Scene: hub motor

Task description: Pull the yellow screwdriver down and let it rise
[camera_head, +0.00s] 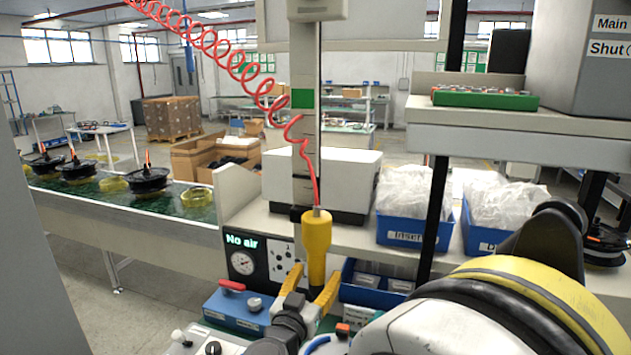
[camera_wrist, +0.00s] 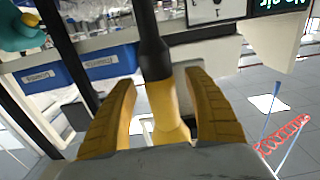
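The yellow screwdriver (camera_head: 317,242) hangs upright on a red coiled hose in front of a pale vertical post, with its dark lower end pointing down. My gripper (camera_head: 310,285) is just below and around its lower part in the head view, with one yellow finger on each side. In the wrist view the screwdriver (camera_wrist: 163,105) stands between the two fingers of my gripper (camera_wrist: 163,92). A gap shows on the left side, and the right finger is close to the yellow body. The fingers are open; contact cannot be told.
A "No air" gauge panel (camera_head: 246,262) stands left of the screwdriver, with a blue box (camera_head: 235,308) below it. Blue bins (camera_head: 405,232) with bagged parts are at the right. A dark post (camera_head: 437,205) rises in front of them. A conveyor (camera_head: 130,212) runs at the left.

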